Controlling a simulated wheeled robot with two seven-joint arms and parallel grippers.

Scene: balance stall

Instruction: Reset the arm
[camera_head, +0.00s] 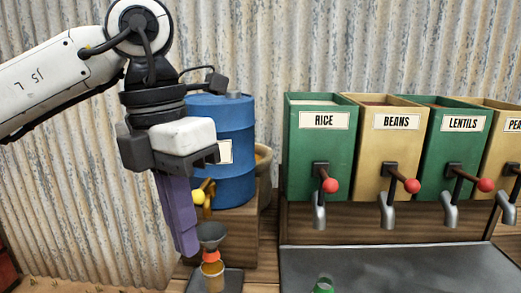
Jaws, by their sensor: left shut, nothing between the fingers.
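My left arm (55,85) comes in from the left, and its gripper (187,249) points down with its purple fingers shut and empty. The fingers are in front of the corrugated wall, at the left of the blue barrel (236,135). The fingertips show just left of a grey funnel (211,236); I cannot tell the gap in depth. The gripper hides part of the barrel's left side. My right gripper is not in view.
The barrel has a brass tap with a yellow knob (198,197). Bins marked RICE (307,150), BEANS (378,150) and LENTILS (449,150) have red-knobbed levers. A grey tray (400,270) lies in front, with a green item (323,286).

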